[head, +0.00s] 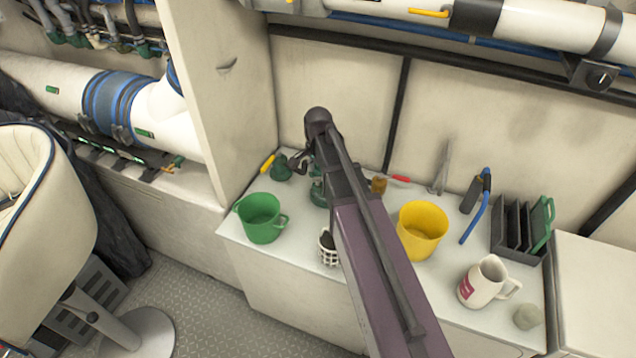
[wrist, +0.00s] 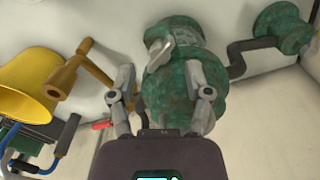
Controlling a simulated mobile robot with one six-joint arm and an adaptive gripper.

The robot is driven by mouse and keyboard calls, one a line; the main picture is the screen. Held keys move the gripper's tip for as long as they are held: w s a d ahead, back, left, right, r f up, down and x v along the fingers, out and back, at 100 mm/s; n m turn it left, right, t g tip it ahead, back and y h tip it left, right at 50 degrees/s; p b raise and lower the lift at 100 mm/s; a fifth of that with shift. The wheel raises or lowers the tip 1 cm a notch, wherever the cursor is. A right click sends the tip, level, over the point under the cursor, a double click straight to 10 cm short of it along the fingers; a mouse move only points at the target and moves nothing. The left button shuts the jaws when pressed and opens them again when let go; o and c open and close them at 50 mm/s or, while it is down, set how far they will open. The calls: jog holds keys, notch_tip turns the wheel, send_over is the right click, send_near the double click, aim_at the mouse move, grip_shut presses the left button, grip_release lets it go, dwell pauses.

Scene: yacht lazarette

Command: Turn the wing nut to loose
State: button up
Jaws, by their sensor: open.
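The wing nut (wrist: 160,52) is a pale grey metal piece on the upper left of a worn green fitting (wrist: 183,80) in the wrist view. My gripper (wrist: 163,96) is open, with one finger left of the green body and the other overlapping its right side. The wing nut lies beyond the fingertips, a little above the space between them. I cannot tell whether either finger touches the fitting. In the head view my arm hides most of this green fitting (head: 318,193), and I cannot make out the wing nut there.
A second green fitting (wrist: 282,30) with a dark crank stands to the right in the wrist view. A brass handle (wrist: 72,75) and a yellow bucket (wrist: 25,85) are at left. In the head view, a green mug (head: 261,222) and a white mug (head: 483,283) stand on the counter.

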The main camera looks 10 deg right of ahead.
aim_at(318, 180)
jog(key=shift+f+b, duration=1.1)
jog(key=shift+f, duration=0.3)
